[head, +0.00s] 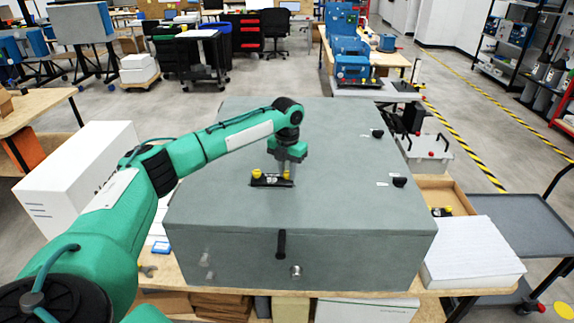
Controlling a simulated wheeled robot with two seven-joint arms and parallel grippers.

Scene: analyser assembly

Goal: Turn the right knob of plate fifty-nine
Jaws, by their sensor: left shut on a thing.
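A small black plate (271,181) with two yellow knobs lies on the top of a large grey cabinet (225,135). Its number is too small to read. The left knob (256,174) stands free. My left gripper (289,172) points down at the plate's right end and is shut on the right knob (287,176), which is partly hidden by the fingers. My right gripper is not in view.
Two black knobs (377,133) (399,181) with white labels sit on the right side of the cabinet top. A black handle (281,244) and a round lock (296,271) are on its front. White boxes (470,253) (75,180) stand on both sides. The cabinet top around the plate is clear.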

